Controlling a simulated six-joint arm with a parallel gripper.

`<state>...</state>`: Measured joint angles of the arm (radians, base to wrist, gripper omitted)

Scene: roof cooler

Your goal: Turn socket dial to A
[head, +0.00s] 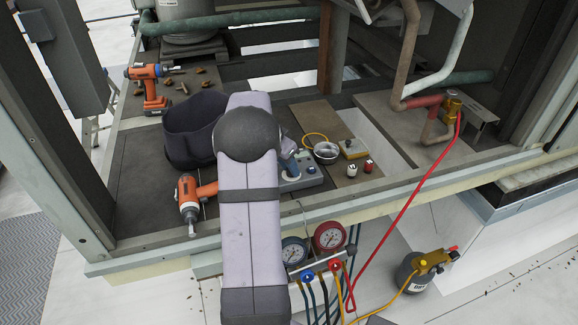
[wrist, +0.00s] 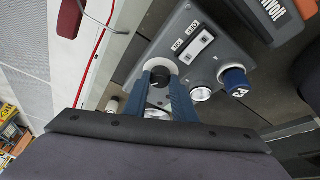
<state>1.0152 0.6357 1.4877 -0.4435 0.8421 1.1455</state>
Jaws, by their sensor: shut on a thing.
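A grey control box (head: 309,172) sits on the bench deck in the head view, just right of my arm. In the wrist view the box (wrist: 222,62) fills the upper middle. A dark round dial (wrist: 160,78) with a pale ring around it stands at its left end. My gripper (wrist: 163,84) has its two blue fingers on either side of this dial and is shut on it. The head view shows my gripper (head: 292,168) only partly, behind my arm. I cannot read a dial letter or pointer; the fingers cover part of the dial.
The box also bears an ON/OFF switch (wrist: 193,48), a silver knob (wrist: 201,93) and a blue knob (wrist: 232,80). An orange drill (head: 188,195) and a dark bag (head: 190,130) lie left of my arm. Gauges (head: 330,236) with hoses hang in front.

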